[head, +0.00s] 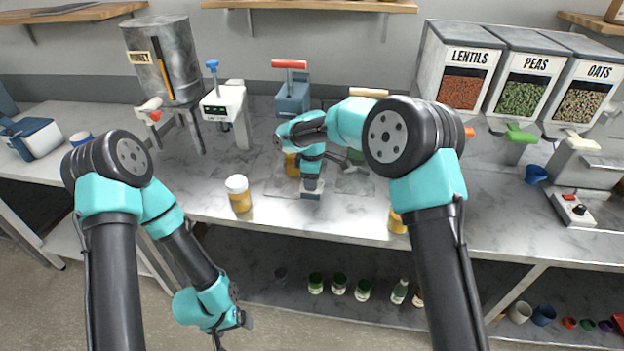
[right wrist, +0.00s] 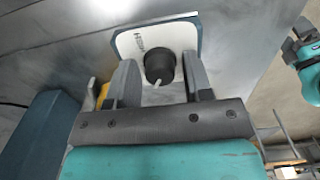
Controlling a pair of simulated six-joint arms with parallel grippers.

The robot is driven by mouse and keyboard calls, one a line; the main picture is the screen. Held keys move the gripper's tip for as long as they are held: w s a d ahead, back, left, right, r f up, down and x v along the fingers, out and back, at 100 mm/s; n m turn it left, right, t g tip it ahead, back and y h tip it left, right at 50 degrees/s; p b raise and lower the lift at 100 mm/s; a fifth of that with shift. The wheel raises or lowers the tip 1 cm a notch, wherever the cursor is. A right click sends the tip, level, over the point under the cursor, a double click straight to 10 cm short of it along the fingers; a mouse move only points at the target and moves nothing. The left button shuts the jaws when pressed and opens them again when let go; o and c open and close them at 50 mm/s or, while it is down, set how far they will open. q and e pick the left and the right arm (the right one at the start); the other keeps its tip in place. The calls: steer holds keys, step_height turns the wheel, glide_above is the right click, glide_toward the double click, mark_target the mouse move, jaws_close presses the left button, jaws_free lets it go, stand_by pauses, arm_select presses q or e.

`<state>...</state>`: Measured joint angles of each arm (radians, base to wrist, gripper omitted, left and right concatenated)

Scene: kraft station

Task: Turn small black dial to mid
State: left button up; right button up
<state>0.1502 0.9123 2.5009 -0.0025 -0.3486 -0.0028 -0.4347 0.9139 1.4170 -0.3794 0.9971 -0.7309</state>
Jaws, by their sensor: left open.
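The small black dial (right wrist: 160,67) sits on a white panel (right wrist: 128,46) with a blue-grey rim in the right wrist view. Its pale pointer tilts to the lower left, and part of a dark label shows beside it. My right gripper (right wrist: 160,72) has one finger on each side of the dial, spread apart; whether either touches it is hard to tell. In the head view my right gripper (head: 312,186) points down at the middle of the counter, and the dial is hidden there. My left gripper (head: 243,320) is open and low, in front of the counter.
A yellow jar with a white lid (head: 238,194) stands left of my right gripper. A blue device with a red handle (head: 291,92) stands behind it. A switch box (head: 574,209) is at the far right.

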steer(key=c, duration=0.6)
steer(key=shift+m, duration=0.5)
steer(key=m, duration=1)
steer(key=shift+m, duration=0.4)
steer(key=o, duration=0.9)
